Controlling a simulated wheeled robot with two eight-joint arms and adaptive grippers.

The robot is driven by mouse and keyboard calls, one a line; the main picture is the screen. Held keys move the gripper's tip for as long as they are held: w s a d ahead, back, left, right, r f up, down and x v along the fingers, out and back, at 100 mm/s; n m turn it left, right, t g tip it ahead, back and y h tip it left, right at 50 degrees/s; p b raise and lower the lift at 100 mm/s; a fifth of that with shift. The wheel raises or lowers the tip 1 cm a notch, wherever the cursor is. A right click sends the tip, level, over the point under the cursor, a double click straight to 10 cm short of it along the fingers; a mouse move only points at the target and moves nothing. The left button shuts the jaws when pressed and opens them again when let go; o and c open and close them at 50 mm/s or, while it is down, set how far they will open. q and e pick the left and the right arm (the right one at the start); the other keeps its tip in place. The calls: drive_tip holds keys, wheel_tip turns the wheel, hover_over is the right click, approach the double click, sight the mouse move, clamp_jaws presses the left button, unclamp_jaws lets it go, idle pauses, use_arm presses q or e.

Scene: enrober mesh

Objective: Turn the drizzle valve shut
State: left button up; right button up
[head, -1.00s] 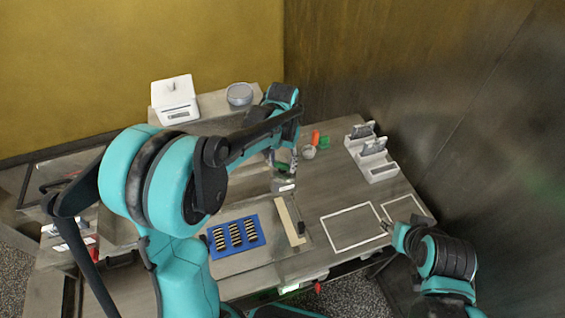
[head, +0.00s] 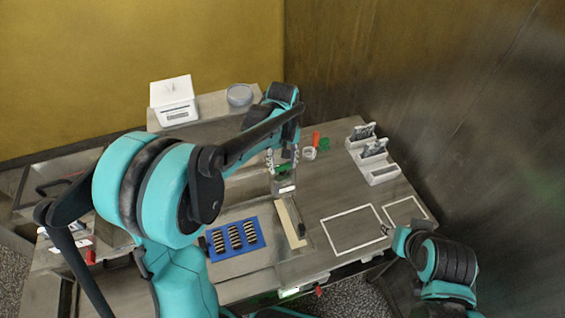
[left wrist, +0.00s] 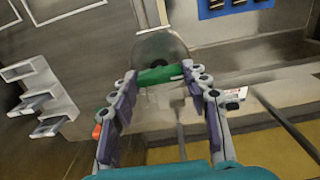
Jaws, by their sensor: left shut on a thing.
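The green valve handle (head: 281,168) sits on top of a clear vessel with a white label (head: 284,188), in the middle of the table. My left gripper (head: 282,158) is around the handle from above, one finger on each side. In the left wrist view the green handle (left wrist: 160,74) lies crosswise between the fingertips (left wrist: 162,82), and the gripper is shut on it. The round clear vessel (left wrist: 160,48) shows behind it. My right gripper (head: 385,230) is near the white outlined area at the right, and its jaws are too small to read.
A blue mat (head: 235,239) with striped pieces lies in front, beside a cream bar (head: 290,222). A red cylinder (head: 316,138), a green piece (head: 324,144) and a white cup (head: 309,154) stand right of the gripper. A white rack (head: 372,155) stands further right. The white-outlined area (head: 352,230) is empty.

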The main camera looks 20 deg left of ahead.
sight(282, 165)
idle(0.5)
use_arm(q)
drive_tip(key=o, duration=1.2)
drive_tip(key=shift+c, duration=0.2)
wheel_tip(282, 165, up, 12)
drive_tip(key=s+a+f+m+t+b, duration=0.2)
drive_tip(key=s+f+m+t+b, duration=0.4)
drive_tip(key=s+f+b, duration=0.9)
wheel_tip(282, 165, down, 6)
drive_tip(key=shift+s+a+r+m+t, duration=0.15)
drive_tip(key=shift+s+a+m+t, duration=0.35)
drive_tip(key=shift+s, duration=0.45)
